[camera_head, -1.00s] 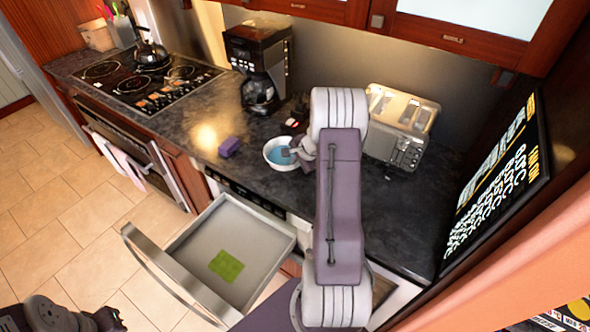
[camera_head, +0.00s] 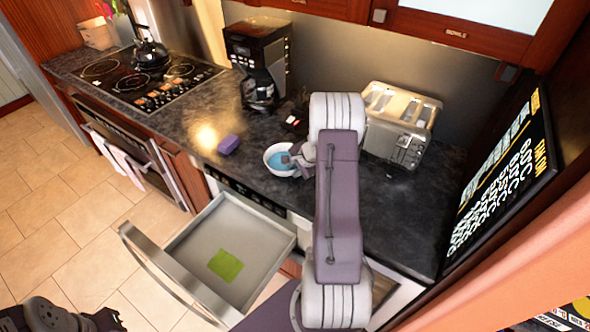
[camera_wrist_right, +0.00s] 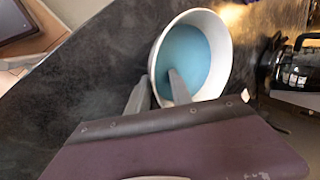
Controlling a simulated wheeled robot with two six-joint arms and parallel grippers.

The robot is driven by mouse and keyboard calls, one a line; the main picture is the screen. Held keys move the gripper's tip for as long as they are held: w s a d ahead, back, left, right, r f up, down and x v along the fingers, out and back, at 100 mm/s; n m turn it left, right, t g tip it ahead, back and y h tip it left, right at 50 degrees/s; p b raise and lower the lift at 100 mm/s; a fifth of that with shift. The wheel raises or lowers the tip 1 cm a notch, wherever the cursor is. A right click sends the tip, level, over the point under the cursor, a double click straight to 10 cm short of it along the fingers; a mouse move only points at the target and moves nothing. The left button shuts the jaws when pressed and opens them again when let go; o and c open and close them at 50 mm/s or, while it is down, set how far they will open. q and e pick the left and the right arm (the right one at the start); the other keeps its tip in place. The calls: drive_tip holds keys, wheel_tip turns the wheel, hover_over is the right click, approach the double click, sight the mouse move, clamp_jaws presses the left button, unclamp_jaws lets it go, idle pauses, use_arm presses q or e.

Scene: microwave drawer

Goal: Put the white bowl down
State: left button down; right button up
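The white bowl (camera_head: 272,166) with a blue inside is at the counter, left of the toaster. It also shows in the right wrist view (camera_wrist_right: 226,45), opening towards the camera. My right gripper (camera_head: 292,160) is at its right side in the head view. In the right wrist view the fingers (camera_wrist_right: 158,82) straddle the near rim, one inside the bowl and one outside, seemingly shut on its wall. I cannot tell whether the bowl's base touches the counter. My left gripper (camera_head: 103,320) shows partly at the bottom left edge, away from the bowl; its fingers are unclear.
The dark counter (camera_head: 240,180) holds a purple block (camera_head: 229,144), a coffee maker (camera_head: 258,65) and a toaster (camera_head: 400,123). A drawer (camera_head: 238,225) stands open below, with a green square (camera_head: 226,265) inside.

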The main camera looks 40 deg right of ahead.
drive_tip(key=shift+r, duration=0.1)
drive_tip(key=shift+s+r, duration=0.1)
drive_tip(key=shift+r, duration=0.15)
drive_tip(key=d+p+v, duration=0.1)
drive_tip(key=p+v, duration=0.1)
drive_tip(key=v, duration=1)
drive_tip(key=s+a+f+n+g+y, duration=0.15)
drive_tip(key=a+n, duration=0.65)
drive_tip(key=a, duration=0.8)
drive_tip(key=s+a+f+n+g+b, duration=0.1)
drive_tip(key=s+a+n+g, duration=0.2)
drive_tip(key=s+a+n, duration=0.7)
drive_tip(key=shift+s+a+n+h, duration=0.3)
drive_tip(key=shift+a+n, duration=0.2)
drive_tip(key=shift+a, duration=0.7)
